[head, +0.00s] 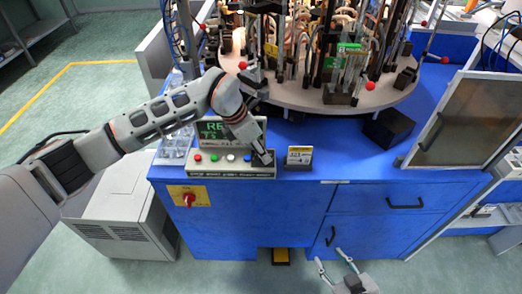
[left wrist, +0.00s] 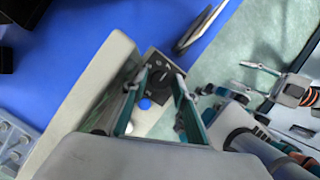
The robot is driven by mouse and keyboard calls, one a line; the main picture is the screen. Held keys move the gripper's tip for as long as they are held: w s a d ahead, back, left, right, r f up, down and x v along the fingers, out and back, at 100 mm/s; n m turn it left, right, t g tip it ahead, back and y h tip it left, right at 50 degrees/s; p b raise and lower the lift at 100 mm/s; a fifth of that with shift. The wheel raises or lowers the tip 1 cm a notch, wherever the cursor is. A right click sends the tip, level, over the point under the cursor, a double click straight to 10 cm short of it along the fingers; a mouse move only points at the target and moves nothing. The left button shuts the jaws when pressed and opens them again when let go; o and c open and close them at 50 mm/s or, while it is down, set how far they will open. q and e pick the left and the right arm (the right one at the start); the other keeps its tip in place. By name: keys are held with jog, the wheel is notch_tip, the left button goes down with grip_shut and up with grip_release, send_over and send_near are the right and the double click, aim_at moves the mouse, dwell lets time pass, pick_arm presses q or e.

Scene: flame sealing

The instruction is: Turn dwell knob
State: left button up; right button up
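The control panel (head: 230,171) stands at the front of the blue bench, with red, green, white and blue buttons in a row. At its right end is a dark knob (left wrist: 159,76) on a black plate, best seen in the left wrist view. My left gripper (head: 264,159) reaches down over that end and mostly hides the knob in the head view. In the left wrist view its fingers (left wrist: 158,72) are apart, one on each side of the knob; contact cannot be told. My right gripper (head: 330,258) is open and empty, low in front of the bench.
A small sign (head: 299,156) stands just right of the panel. Behind is a round table (head: 300,97) crowded with rods and glassware. A black block (head: 389,128) and a tilted framed screen (head: 452,125) are to the right. A red rotary switch (head: 188,198) is on the bench front.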

pick_arm(q)
jog(key=shift+f, duration=0.1)
grip_shut()
